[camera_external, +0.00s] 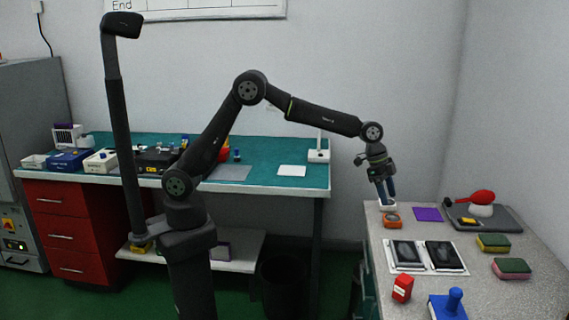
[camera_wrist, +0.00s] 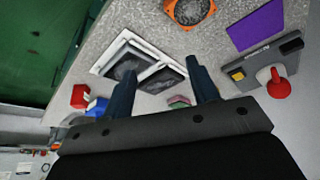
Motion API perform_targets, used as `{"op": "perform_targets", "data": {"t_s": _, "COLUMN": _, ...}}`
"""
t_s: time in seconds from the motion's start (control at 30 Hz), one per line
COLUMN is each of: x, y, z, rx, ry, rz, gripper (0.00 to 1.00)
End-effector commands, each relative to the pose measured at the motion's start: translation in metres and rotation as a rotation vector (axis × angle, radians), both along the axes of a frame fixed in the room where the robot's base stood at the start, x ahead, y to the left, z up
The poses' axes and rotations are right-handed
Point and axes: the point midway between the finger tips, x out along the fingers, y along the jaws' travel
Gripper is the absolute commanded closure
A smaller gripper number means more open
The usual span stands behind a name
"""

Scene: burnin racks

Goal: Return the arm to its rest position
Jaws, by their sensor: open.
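My gripper (camera_external: 387,195) points down above the far left corner of the grey speckled bench (camera_external: 377,239). In the wrist view its two blue fingers (camera_wrist: 163,88) are spread apart, with nothing held between them. My arm arches from its base on the left across to the right bench. Whether the fingertips touch the white object I cannot tell. The orange part (camera_wrist: 189,12) lies beyond the fingertips in the wrist view.
The bench carries a purple square (camera_external: 429,214), a grey device with a red knob (camera_external: 482,197), two sponges (camera_external: 493,242), a white tray with two dark panels (camera_external: 391,262), a red box (camera_external: 402,288) and a blue stamp-like object (camera_external: 450,304). A teal-topped bench (camera_external: 262,182) stands behind my arm.

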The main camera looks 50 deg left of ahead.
Motion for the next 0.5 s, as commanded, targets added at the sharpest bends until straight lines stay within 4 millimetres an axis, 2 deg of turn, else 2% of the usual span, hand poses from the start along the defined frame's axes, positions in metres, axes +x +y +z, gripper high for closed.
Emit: {"op": "perform_targets", "data": {"t_s": 0.5, "x": 0.063, "y": 0.086, "z": -0.002, "rx": 0.0, "ry": 0.001, "rz": 0.074, "gripper": 0.46}}
